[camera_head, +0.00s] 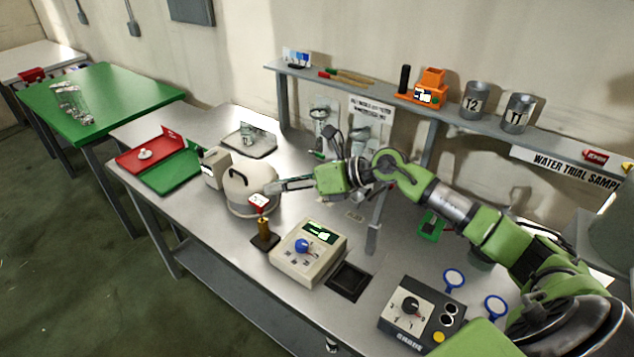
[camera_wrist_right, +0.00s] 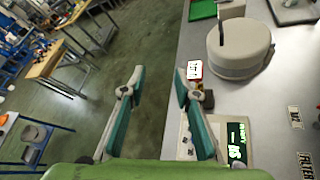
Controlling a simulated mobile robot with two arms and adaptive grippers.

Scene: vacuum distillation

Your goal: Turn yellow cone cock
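A small post with a yellow-brown body (camera_head: 264,229) on a dark base stands near the table's front edge; it may be the yellow cone cock. A red-and-white tag (camera_head: 259,202) sits at its top. In the right wrist view the tag (camera_wrist_right: 194,70) is just right of the right finger, partly hiding the post. My right gripper (camera_head: 272,187) is above and behind the tag, beside the cream round vessel (camera_head: 250,188). In the right wrist view the gripper (camera_wrist_right: 160,82) is open, with only floor visible between its fingers. My left gripper is out of view.
A beige control box (camera_head: 308,252) with a blue knob stands right of the post. A dark control box (camera_head: 420,312) is farther right. Red (camera_head: 150,150) and green (camera_head: 168,172) trays lie at left. A shelf (camera_head: 385,92) with cans runs along the back.

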